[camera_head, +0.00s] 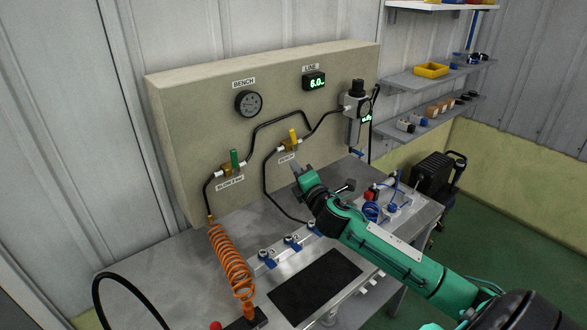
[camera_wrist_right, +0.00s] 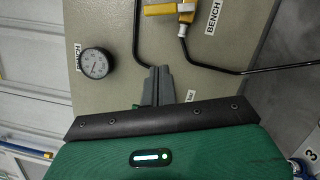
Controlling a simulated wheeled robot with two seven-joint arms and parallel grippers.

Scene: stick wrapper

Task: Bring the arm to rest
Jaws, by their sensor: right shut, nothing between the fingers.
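My right arm comes in from the lower right in the head view. Its gripper (camera_head: 296,171) is in front of the upright panel (camera_head: 190,110), above the back of the bench. The gripper is shut and empty. In the right wrist view its grey fingers (camera_wrist_right: 157,86) are together, with the panel (camera_wrist_right: 110,25) behind them. A yellow-handled valve (camera_head: 293,136) is just above the gripper in the head view; it also shows at the top of the right wrist view (camera_wrist_right: 160,9). My left gripper is not in view.
A green-handled valve (camera_head: 235,159) and a gauge (camera_head: 248,104) are on the panel. An orange coiled hose (camera_head: 230,262) and a black mat (camera_head: 315,286) are on the bench. Blue fittings (camera_head: 291,242) stand in a row. Shelves (camera_head: 430,77) hang at the right.

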